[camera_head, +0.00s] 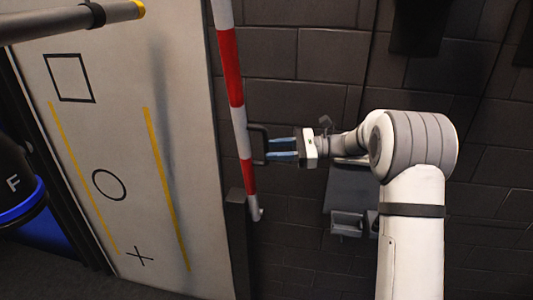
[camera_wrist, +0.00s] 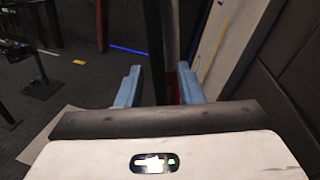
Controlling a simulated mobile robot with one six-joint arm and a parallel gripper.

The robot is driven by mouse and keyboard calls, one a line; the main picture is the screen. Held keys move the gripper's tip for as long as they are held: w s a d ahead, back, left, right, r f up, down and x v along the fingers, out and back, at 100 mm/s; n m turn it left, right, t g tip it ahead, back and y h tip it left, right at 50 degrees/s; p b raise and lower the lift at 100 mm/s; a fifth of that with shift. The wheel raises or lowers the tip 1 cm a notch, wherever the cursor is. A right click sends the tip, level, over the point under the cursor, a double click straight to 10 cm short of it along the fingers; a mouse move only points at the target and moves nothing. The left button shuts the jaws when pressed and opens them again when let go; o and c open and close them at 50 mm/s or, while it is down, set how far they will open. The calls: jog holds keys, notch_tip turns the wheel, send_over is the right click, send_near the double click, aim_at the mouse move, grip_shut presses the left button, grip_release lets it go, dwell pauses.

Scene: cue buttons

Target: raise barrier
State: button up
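The barrier is a red and white striped pole (camera_head: 230,62) that runs nearly top to bottom in the head view, with its lower end beside a dark post (camera_head: 238,245). A black bracket-shaped handle (camera_head: 258,130) sticks out from its right side. My gripper (camera_head: 269,149) comes from the right with its blue fingers pointing at the handle, their tips at its outer bar. In the wrist view the fingers (camera_wrist: 160,85) are apart, and a dark upright bar (camera_wrist: 152,45) shows between them. I cannot tell whether either finger touches it.
A pale panel (camera_head: 125,110) with a square, circle, cross and yellow lines stands left of the barrier. A grey pole (camera_head: 70,22) crosses the upper left. A black and blue object marked F (camera_head: 18,185) is at the left edge. Dark blocks or tiles (camera_head: 330,55) lie behind the arm.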

jog(key=d, duration=0.2)
jog(key=d+b, duration=0.1)
jog(key=d, duration=0.2)
jog(key=shift+w+r, duration=0.1)
jog(key=shift+w, duration=0.1)
jog(key=s+d+f+n+h+b, duration=0.1)
jog(key=s+f+n+h, duration=0.2)
jog(key=s, duration=0.6)
jog(key=s+f+n+h+b, duration=0.1)
jog(key=s+n+h+b, duration=0.1)
jog(key=s+h, duration=0.45)
jog(key=s+d+f+n+t+h+b, duration=0.1)
jog(key=s+d+f+n+h, duration=0.3)
jog(key=s, duration=0.5)
jog(key=s+d+f+n+t+h+b, duration=0.1)
jog(key=s+d+f+n+t+h, duration=0.2)
jog(key=s+d, duration=0.5)
jog(key=shift+s+f+n+t+h+b, duration=0.35)
jog(key=shift+n+t+h, duration=0.15)
jog(key=shift+n, duration=0.6)
